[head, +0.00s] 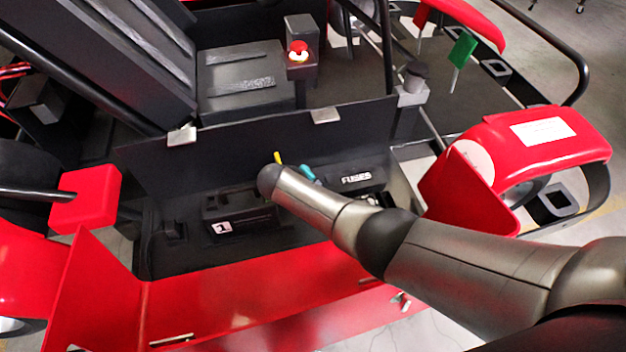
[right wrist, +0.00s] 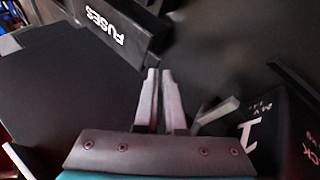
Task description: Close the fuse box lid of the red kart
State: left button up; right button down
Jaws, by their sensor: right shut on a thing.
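The fuse box lid (head: 356,179) is a dark slab marked FUSES, in the kart's side bay right of centre in the head view. It looks raised, with small pale parts showing below it. In the right wrist view the lid (right wrist: 112,30) is at the top, its lettering upside down. My left gripper is out of view.
A black upright panel (head: 240,150) with metal clips stands behind the bay. A dark battery-like block (head: 235,228) is left of the lid. A red side panel (head: 230,305) lies in front, and a red fender (head: 540,140) is at right.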

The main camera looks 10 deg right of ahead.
jog(key=shift+s+d+f, duration=0.35)
jog(key=shift+s+f, duration=0.05)
jog(key=shift+r, duration=0.15)
jog(key=shift+s+a+r+p, duration=0.1)
jog(key=shift+a+r+p, duration=0.1)
jog(key=shift+p, duration=0.1)
jog(key=w+p+v, duration=0.1)
jog(key=p+v, duration=0.3)
jog(key=v, duration=1.1)
jog(key=shift+a+r, duration=0.15)
jog(key=shift+r, duration=0.05)
